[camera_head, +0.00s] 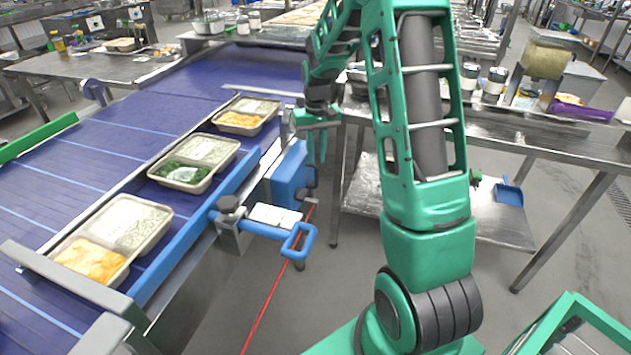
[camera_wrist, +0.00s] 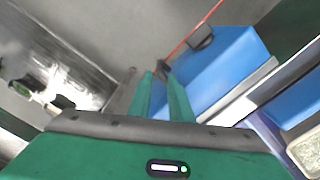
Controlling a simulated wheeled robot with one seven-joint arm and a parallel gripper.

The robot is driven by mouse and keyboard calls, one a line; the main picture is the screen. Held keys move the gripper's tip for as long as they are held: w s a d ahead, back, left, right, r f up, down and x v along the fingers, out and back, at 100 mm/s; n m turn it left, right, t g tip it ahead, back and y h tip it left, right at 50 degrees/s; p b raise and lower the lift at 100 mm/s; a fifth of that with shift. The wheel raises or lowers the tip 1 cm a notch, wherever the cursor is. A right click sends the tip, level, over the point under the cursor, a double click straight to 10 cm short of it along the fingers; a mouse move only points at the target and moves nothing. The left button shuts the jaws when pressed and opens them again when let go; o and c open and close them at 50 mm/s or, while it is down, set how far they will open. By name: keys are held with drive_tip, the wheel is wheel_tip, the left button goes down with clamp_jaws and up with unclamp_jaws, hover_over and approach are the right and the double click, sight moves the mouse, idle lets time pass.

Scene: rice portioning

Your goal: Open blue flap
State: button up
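A blue box-like panel (camera_head: 289,178), likely the blue flap, sits against the side of the conveyor in the head view. In the wrist view it is a large blue block (camera_wrist: 222,68) right of my fingers, with a dark fitting (camera_wrist: 200,38) at its upper edge. I cannot tell whether it is open or shut. My gripper (camera_head: 316,150) points down beside the panel, just to its right. In the wrist view its two green fingers (camera_wrist: 160,82) are apart, with nothing clearly held between them. Any contact with the panel cannot be made out.
The blue conveyor (camera_head: 60,180) carries several food trays (camera_head: 195,163) along its near side. A blue handle-like loop (camera_head: 298,240) juts out from the conveyor edge. A red cable (camera_head: 262,320) lies on the floor. A steel table (camera_head: 540,135) stands on the right.

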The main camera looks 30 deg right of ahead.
sight(316, 180)
wheel_tip(316, 180, down, 10)
drive_tip(key=shift+f, duration=0.2)
idle(0.4)
drive_tip(key=shift+d, duration=0.1)
clamp_jaws()
